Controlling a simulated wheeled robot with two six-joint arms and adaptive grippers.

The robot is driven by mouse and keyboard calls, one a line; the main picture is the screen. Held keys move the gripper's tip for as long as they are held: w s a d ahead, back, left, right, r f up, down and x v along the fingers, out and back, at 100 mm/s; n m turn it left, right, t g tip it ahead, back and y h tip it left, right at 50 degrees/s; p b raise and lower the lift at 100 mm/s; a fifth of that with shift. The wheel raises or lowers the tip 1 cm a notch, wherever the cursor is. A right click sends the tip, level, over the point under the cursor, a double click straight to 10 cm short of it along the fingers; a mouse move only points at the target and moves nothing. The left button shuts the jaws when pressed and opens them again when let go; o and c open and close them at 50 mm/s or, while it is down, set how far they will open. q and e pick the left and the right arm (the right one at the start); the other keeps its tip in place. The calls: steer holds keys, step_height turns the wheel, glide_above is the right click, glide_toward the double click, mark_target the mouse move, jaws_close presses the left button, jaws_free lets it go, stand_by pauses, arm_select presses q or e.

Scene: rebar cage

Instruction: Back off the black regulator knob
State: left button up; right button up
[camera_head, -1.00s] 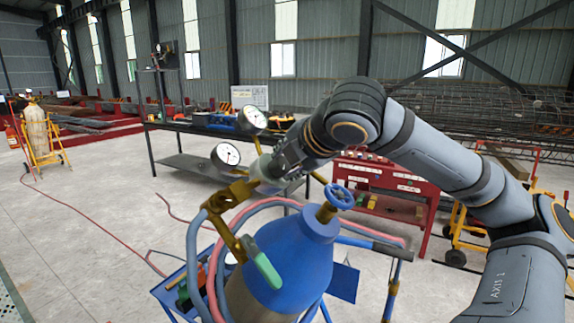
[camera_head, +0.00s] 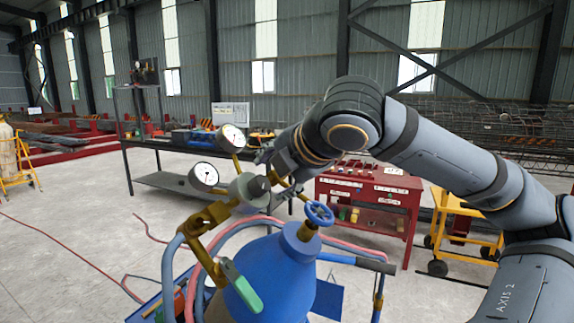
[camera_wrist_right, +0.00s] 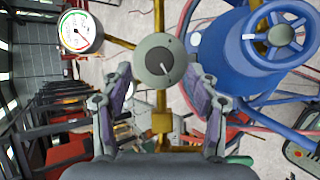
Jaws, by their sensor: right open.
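The regulator (camera_head: 240,192) sits on the blue gas cylinder (camera_head: 275,270) with two round gauges. Its dark knob (camera_head: 258,186) faces my right gripper (camera_head: 280,178). In the right wrist view the knob (camera_wrist_right: 158,62) is a dark disc with a pale pointer line, inside a grey-green round body. My right gripper (camera_wrist_right: 163,85) is open, one finger on each side of the line to the knob. The fingers appear short of the knob, and nothing is between them. My left gripper is not in view.
A blue handwheel valve (camera_head: 319,213) tops the cylinder close to my right gripper. A white-faced gauge (camera_wrist_right: 77,31) is beside the regulator. Blue and pink hoses loop around the cylinder. A red tool cabinet (camera_head: 365,205) and a dark workbench (camera_head: 190,140) stand behind.

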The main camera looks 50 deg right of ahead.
steer(key=v, duration=0.8)
steer(key=shift+f, duration=0.1)
